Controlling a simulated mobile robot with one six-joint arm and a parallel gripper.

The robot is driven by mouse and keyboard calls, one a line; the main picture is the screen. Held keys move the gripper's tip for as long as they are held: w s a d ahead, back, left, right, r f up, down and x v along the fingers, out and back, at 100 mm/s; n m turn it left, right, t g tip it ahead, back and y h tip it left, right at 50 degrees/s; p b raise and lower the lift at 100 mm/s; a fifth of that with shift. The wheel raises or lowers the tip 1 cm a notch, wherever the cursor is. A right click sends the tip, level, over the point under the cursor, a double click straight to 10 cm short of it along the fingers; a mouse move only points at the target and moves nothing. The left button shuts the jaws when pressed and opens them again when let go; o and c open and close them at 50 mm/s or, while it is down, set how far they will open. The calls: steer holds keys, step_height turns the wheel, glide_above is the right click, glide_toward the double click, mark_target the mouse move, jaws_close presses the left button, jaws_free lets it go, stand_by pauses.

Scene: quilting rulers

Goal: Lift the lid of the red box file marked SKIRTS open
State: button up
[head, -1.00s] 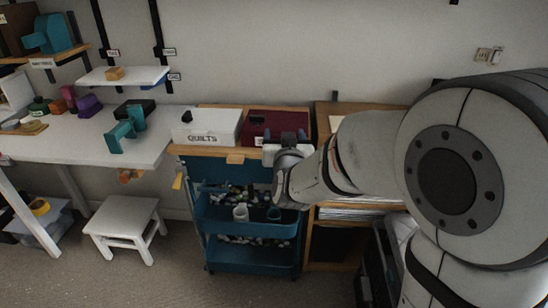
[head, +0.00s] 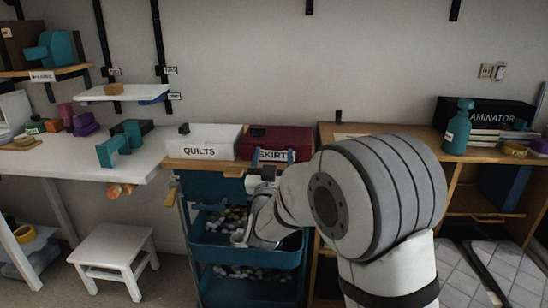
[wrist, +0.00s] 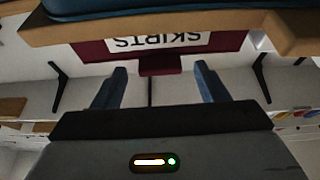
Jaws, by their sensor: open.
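The dark red box file (head: 295,138) lies flat on a wooden-topped trolley, against the wall. Its white SKIRTS label (head: 273,155) faces me, partly covered by my gripper. My gripper (head: 275,158) is open in front of the box's front face. In the wrist view, which is upside down, the SKIRTS label (wrist: 158,42) reads inverted. A small dark red tab (wrist: 160,65) sticks out from the box's edge. The two blue fingers of my gripper (wrist: 159,85) stand on either side of the tab's line, with nothing between them.
A white box file marked QUILTS (head: 200,151) stands directly left of the red one. A wooden cabinet (head: 345,130) adjoins on the right. Blue trolley trays (head: 215,235) hang below. The wall above the boxes looks clear.

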steer(key=shift+w+r, duration=0.25)
steer(key=shift+w, duration=0.4)
